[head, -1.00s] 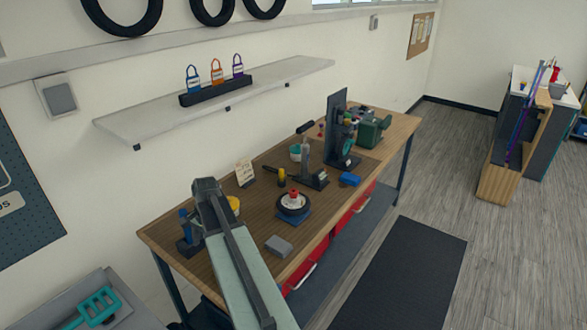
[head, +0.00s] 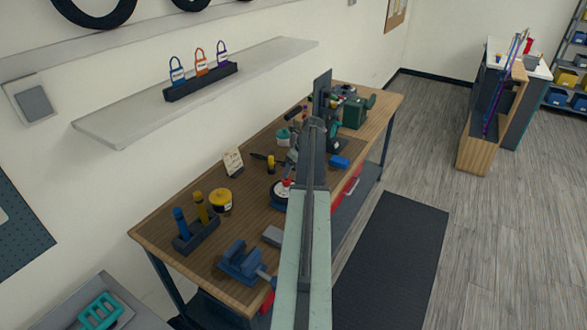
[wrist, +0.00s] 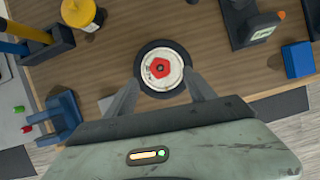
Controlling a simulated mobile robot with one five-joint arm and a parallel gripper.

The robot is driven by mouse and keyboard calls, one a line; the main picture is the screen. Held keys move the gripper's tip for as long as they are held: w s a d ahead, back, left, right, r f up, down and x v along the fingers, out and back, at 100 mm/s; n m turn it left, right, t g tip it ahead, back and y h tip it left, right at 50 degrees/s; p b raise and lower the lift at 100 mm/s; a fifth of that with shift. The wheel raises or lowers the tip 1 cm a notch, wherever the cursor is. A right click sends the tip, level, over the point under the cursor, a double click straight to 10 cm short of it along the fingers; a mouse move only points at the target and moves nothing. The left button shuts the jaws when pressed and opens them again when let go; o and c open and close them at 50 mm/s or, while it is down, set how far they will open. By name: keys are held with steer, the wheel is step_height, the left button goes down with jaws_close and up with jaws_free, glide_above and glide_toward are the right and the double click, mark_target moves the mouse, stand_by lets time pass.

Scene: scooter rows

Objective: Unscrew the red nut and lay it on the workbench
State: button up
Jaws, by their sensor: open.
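The red nut (wrist: 160,67) sits on the white hub of a small black-tyred wheel (wrist: 152,88) in the wrist view. In the head view the nut (head: 287,183) and wheel are partly hidden behind my arm. The workbench (head: 160,228) is wooden and runs along the wall. My gripper (wrist: 162,88) is open in the wrist view. Its two fingers show on either side of the wheel's near part, and nothing is between them at the nut. I cannot tell the height of the fingers above the wheel. The fingertips are hidden in the head view.
A blue vise (head: 240,262) stands at the bench's near edge. A holder with blue and yellow handles (head: 196,235), a yellow tin (head: 220,201) and a grey block (head: 273,236) are close by. A blue box (wrist: 297,60) lies right of the wheel. Bare wood shows between them.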

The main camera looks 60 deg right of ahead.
mark_target(286, 182)
steer(key=b+x, duration=0.5)
steer(key=x, duration=0.1)
steer(key=shift+f, duration=0.4)
steer(key=shift+r, duration=0.15)
jaws_close()
steer(key=shift+w+d+n+y, duration=0.1)
steer(key=shift+n+y, duration=0.1)
steer(key=shift+n, duration=0.35)
steer(key=shift+d+n+y, duration=0.15)
steer(key=shift+n+y, duration=0.05)
steer(key=shift+n, duration=0.35)
steer(key=n, duration=0.2)
steer(key=n+y, duration=0.1)
steer(key=n, duration=0.1)
steer(key=shift+g+y, duration=0.3)
steer(key=n+g+y, duration=0.1)
steer(key=n, duration=0.5)
steer(key=n+g+y, duration=0.1)
steer(key=shift+a+n, duration=0.25)
steer(key=shift+n, duration=0.15)
jaws_free()
steer(key=shift+a, duration=0.1)
